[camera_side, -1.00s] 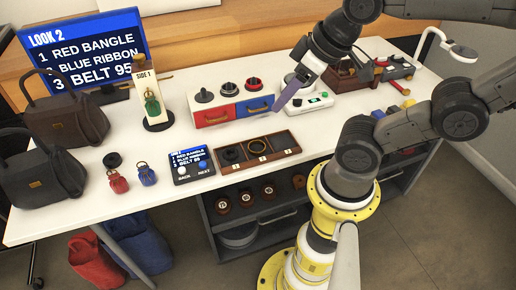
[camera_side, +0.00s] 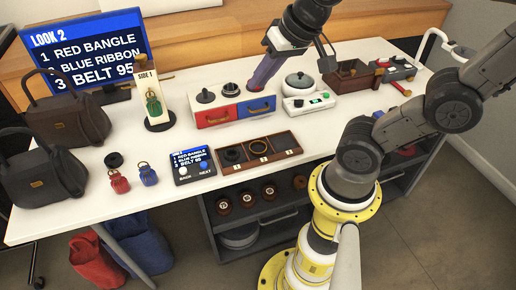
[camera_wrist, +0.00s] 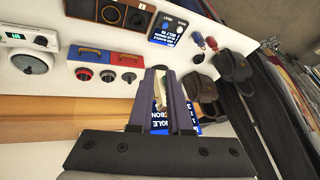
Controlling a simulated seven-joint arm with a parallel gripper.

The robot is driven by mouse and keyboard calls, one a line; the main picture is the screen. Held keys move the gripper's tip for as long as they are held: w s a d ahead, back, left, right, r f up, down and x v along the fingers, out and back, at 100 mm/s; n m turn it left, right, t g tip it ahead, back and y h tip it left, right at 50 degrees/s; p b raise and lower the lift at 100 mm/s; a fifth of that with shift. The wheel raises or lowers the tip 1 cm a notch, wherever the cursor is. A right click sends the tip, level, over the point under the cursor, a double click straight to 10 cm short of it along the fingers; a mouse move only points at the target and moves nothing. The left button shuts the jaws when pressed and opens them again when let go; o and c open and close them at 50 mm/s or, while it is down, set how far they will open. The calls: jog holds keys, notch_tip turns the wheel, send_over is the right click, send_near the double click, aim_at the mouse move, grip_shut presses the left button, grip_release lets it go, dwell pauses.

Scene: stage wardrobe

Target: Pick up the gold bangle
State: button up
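The gold bangle (camera_side: 257,146) lies in the middle compartment of a brown three-part tray (camera_side: 284,139) on the white table. In the wrist view a thin gold ring (camera_wrist: 112,15) shows in the tray at the top edge. My gripper (camera_side: 253,88) has purple fingers and hangs over the blue drawer, behind and above the tray, apart from the bangle. In the wrist view the fingers (camera_wrist: 160,72) have a narrow gap between them, with part of the stand seen through it. Nothing is held.
A red drawer (camera_side: 215,115) and blue drawer (camera_side: 257,106) with knobs on top stand behind the tray. A white device (camera_side: 308,102) is right of them. A control pad (camera_side: 193,166) is left of the tray. Bags (camera_side: 70,115) stand at the far left.

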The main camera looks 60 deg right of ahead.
jog(key=w+d+f+m+g, duration=0.1)
jog(key=w+d+f+m, duration=0.15)
jog(key=w, duration=0.25)
jog(key=m+g, duration=0.5)
jog(key=m, duration=0.2)
send_over(251, 144)
notch_tip(251, 144, down, 18)
jog(key=r, duration=0.1)
jog(key=f, duration=0.8)
jog(key=shift+a, duration=0.3)
jog(key=shift+d+f, duration=0.2)
jog(key=shift+f, duration=2.7)
jog(key=shift+c, duration=0.2)
grip_shut()
